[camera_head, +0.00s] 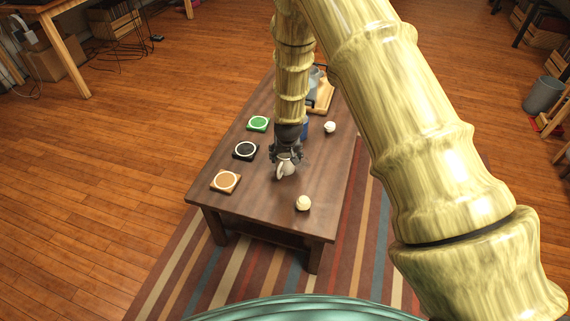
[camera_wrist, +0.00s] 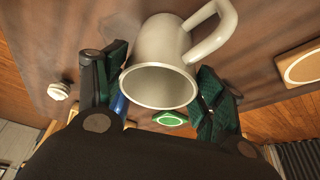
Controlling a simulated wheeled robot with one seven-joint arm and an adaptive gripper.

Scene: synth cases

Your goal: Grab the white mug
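The white mug (camera_head: 287,167) stands on the dark wooden table (camera_head: 325,200), under my gripper (camera_head: 287,157). In the wrist view the mug (camera_wrist: 165,50) shows its open rim towards the camera and its handle at upper right. My gripper (camera_wrist: 160,92) has one dark green finger pad on each side of the mug. Both pads are very close to its wall. I cannot tell whether they press on it.
Green (camera_head: 258,124), black (camera_head: 246,150) and brown (camera_head: 226,181) coasters line the table's left side. A cream round object (camera_head: 303,203) lies in front, and a white one (camera_head: 330,127) behind. A blue object (camera_head: 304,129) stands close behind my gripper. A wooden tray (camera_head: 323,100) is at the far end.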

